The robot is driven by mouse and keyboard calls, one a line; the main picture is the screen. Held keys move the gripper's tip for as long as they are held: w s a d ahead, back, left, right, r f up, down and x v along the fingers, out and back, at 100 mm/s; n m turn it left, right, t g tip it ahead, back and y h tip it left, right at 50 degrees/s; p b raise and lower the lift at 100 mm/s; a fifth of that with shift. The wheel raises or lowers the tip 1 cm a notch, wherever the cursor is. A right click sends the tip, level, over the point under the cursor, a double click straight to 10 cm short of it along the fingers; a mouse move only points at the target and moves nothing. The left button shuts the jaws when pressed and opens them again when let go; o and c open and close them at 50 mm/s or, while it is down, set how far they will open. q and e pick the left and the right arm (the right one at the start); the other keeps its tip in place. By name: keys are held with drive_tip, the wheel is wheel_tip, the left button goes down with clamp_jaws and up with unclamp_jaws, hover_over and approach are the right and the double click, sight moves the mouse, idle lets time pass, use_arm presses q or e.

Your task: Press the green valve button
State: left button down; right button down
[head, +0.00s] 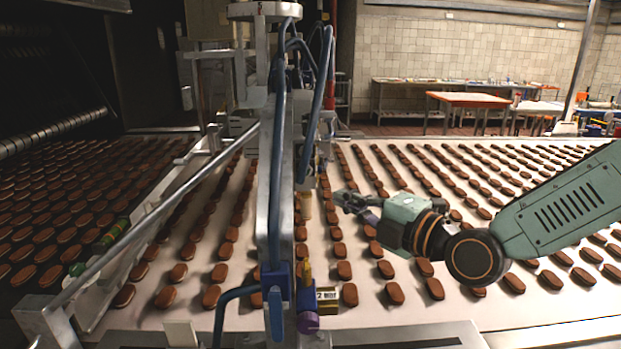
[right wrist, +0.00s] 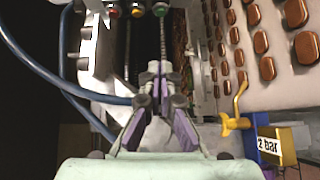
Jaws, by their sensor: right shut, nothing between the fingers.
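A small round green button (right wrist: 160,9) shows at the top edge of the right wrist view, beside a yellow button (right wrist: 137,10) and a red button (right wrist: 114,10). I cannot clearly pick out these buttons in the head view. My right gripper (head: 345,198) is over the conveyor, just right of the metal column, pointing left. In the right wrist view its fingers (right wrist: 158,72) are shut and empty. They point up the picture toward the green button, apart from it as far as I can tell. My left gripper is not in view.
The metal column (head: 275,190) with blue hoses stands in the middle. A "2 Bar" box (head: 328,299) with a yellow lever (right wrist: 235,122) is low on it. Rows of brown biscuits (head: 386,269) cover the white conveyor. A slanted metal rail (head: 165,212) runs left of the column.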

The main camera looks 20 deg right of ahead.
sight(306, 171)
drive_tip(key=w, duration=0.4)
drive_tip(key=w+a, duration=0.1)
drive_tip(key=w, duration=0.7)
drive_tip(key=shift+w+a+f, duration=0.15)
drive_tip(key=shift+a+f, duration=0.1)
drive_tip(key=shift+a, duration=0.05)
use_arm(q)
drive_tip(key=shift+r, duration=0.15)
use_arm(e)
drive_tip(key=shift+a, duration=0.35)
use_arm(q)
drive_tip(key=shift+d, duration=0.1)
use_arm(e)
drive_tip(key=shift+w+d, duration=0.1)
